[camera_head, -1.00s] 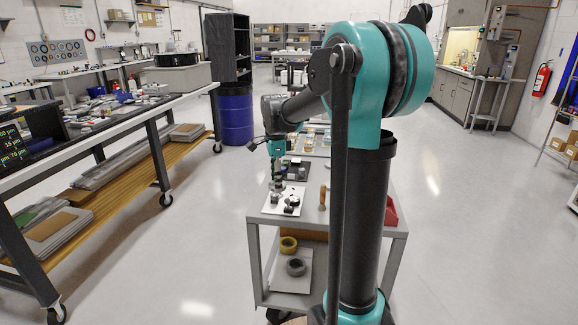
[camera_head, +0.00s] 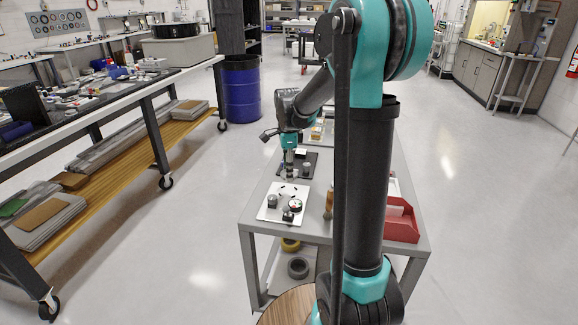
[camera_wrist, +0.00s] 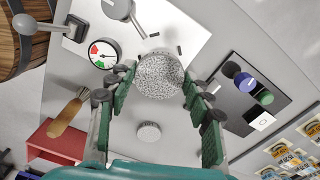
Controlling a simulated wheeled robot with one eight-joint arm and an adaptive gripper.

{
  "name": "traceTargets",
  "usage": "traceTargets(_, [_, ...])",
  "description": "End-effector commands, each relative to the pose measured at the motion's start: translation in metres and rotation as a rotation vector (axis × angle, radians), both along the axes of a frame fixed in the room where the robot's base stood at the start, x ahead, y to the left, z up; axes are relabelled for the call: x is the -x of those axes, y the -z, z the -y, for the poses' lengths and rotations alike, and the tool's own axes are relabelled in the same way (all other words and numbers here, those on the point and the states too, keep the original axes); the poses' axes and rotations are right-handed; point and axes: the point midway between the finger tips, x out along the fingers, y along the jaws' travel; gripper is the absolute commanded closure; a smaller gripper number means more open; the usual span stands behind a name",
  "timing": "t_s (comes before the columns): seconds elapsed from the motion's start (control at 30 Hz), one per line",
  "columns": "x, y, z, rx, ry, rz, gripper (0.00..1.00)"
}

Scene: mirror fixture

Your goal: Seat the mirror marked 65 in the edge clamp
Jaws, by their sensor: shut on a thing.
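My gripper (camera_wrist: 158,88) has its green-padded fingers shut on a round, speckled grey piece (camera_wrist: 158,74), which fills the space between the fingertips. No mark 65 is readable on it. In the head view my gripper (camera_head: 290,174) points down over the table near the back edge of a white plate (camera_head: 270,213). The white plate (camera_wrist: 190,30) also shows in the wrist view, partly behind the held piece. It carries a round fitting with a rod (camera_wrist: 118,8) and a dial gauge (camera_wrist: 103,54). I cannot tell which fitting is the edge clamp.
A dark mat (camera_wrist: 222,96) with blue and green round pieces lies to the right in the wrist view. A pale disc (camera_wrist: 148,131), a wooden handle (camera_wrist: 66,118), a red bin (camera_wrist: 58,141) and labelled cases (camera_wrist: 290,158) are on the grey table. A ball-ended lever (camera_wrist: 42,25) is at upper left.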

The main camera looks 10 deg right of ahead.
Motion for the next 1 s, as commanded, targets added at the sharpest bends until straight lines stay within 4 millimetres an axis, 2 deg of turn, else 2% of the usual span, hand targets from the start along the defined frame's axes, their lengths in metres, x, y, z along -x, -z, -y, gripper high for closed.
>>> traceTargets(0.5, [0.0, 0.043, 0.0, 0.0, 0.0, 0.0, 0.81])
traceTargets(0.7, [0.0, 0.052, 0.0, 0.0, 0.0, 0.0, 0.81])
traceTargets(1.0, [0.0, 0.055, 0.0, 0.0, 0.0, 0.0, 0.81])
